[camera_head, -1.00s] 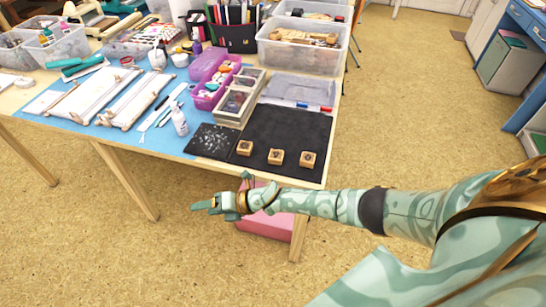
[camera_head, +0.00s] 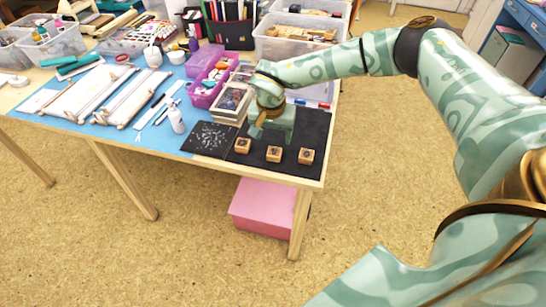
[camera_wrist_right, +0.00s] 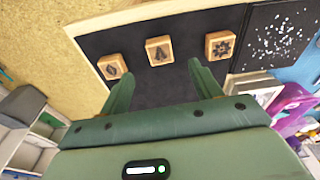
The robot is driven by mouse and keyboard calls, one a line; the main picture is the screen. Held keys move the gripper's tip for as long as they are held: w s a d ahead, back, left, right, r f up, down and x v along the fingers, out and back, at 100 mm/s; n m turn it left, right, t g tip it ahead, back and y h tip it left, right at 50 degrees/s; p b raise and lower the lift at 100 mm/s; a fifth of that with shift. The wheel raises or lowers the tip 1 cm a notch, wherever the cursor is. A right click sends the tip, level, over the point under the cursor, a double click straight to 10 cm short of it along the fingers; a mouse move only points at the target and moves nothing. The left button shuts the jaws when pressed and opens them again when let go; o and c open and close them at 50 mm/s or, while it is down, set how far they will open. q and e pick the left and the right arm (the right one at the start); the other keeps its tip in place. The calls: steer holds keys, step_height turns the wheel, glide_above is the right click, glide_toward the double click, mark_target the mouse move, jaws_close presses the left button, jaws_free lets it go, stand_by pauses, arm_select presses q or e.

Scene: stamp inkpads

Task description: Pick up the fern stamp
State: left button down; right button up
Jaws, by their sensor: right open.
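Three square wooden stamps stand in a row on the black mat (camera_head: 312,128). In the right wrist view, the left stamp (camera_wrist_right: 113,66) has a small oval, leaf-like mark, the middle stamp (camera_wrist_right: 158,50) a dark triangular, branching mark, and the right stamp (camera_wrist_right: 220,45) a round flower-like mark. The middle one looks most like a fern, but the mark is too small to be sure; it is also the middle one in the head view (camera_head: 274,154). My right gripper (camera_head: 271,132) is open and empty over the mat, behind the row. Its fingers (camera_wrist_right: 160,72) point toward the middle stamp, apart from it. My left gripper is out of view.
A speckled black sheet (camera_head: 209,139) lies left of the mat. A white bottle (camera_head: 176,118), framed boxes (camera_head: 233,101) and a purple bin (camera_head: 206,92) stand behind and left. A pink box (camera_head: 262,207) is under the table. The table's front edge is close to the stamps.

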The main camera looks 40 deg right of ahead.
mark_target(274, 152)
step_height(274, 152, down, 3)
steer(key=shift+w+d+f+b, duration=0.1)
steer(key=shift+w+b, duration=0.05)
steer(key=shift+b, duration=0.2)
steer(key=f+b, duration=0.1)
steer(key=f, duration=0.2)
steer(key=d+f+b, duration=0.1)
steer(key=f, duration=0.1)
steer(key=shift+w+f+b, duration=0.1)
steer(key=shift+w+b, duration=0.25)
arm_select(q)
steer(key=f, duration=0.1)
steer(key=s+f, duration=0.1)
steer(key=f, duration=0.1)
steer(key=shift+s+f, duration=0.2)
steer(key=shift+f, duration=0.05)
arm_select(e)
steer(key=shift+a, duration=0.1)
steer(key=shift+r, duration=0.2)
steer(key=c, duration=1.1)
